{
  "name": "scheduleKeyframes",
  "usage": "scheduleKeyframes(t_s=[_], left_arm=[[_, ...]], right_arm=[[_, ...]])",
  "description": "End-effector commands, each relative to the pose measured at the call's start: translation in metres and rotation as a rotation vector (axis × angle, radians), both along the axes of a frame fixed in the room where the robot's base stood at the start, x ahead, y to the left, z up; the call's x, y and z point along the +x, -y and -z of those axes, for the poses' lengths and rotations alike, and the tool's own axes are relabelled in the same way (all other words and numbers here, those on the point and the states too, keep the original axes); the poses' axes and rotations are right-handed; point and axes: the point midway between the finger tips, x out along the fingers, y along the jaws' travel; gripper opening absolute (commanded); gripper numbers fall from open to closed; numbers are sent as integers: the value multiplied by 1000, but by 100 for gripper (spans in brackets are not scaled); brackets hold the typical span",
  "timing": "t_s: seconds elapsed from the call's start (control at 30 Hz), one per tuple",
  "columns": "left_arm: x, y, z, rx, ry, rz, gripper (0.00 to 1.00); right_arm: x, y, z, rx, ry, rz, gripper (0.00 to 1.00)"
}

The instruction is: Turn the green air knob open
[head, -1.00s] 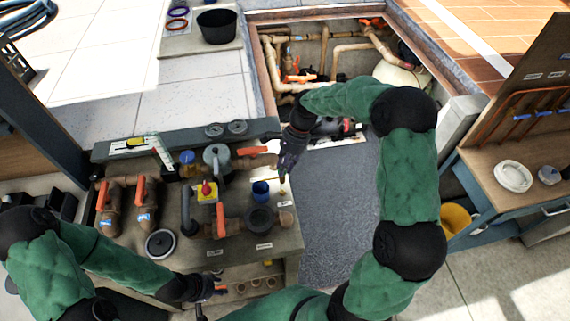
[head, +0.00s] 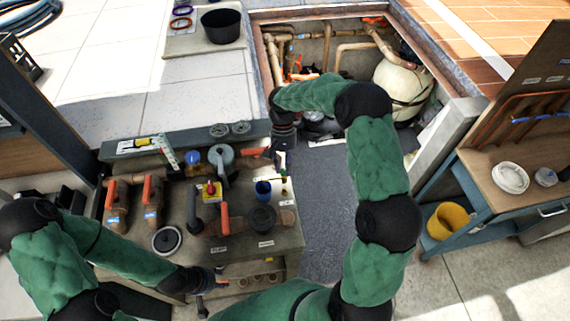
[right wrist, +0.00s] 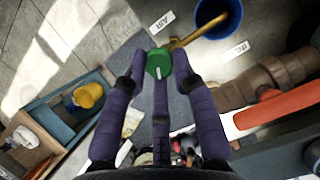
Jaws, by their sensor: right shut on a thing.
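The green air knob (right wrist: 158,63) is round, with a white line on its face, and sits at the end of a brass tube (right wrist: 185,42). A label reading AIR (right wrist: 161,22) lies beside it in the right wrist view. My right gripper (right wrist: 161,78) has its purple fingers closed around the knob. In the head view, my right gripper (head: 281,160) reaches down at the right edge of the bench, and its fingers largely hide the knob. My left gripper (head: 220,281) is low in front of the bench, away from the knob; its jaws are too small to read.
A blue cup (head: 263,188) stands close to the knob. Orange-handled valves (head: 225,218) and brown pipe fittings crowd the bench (head: 285,235). The open pit (head: 310,50) with pipes lies behind. A yellow bucket (head: 450,222) is at the right side table.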

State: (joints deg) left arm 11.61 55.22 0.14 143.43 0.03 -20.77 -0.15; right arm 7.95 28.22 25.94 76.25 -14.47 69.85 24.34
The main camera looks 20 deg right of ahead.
Motion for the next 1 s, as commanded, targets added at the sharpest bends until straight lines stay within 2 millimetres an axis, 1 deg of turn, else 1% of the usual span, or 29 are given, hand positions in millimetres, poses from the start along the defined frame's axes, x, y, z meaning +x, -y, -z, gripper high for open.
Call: scheduleKeyframes(t_s=[0.6,0.8,1.0], left_arm=[[0,0,-6,0,0,0,40],[0,0,-6,0,0,0,40],[0,0,-7,0,0,0,40]], right_arm=[[-1,-7,0,1,-4,-581,0],[-2,-8,0,2,-6,-733,0],[-2,-8,0,2,-5,-840,0]])
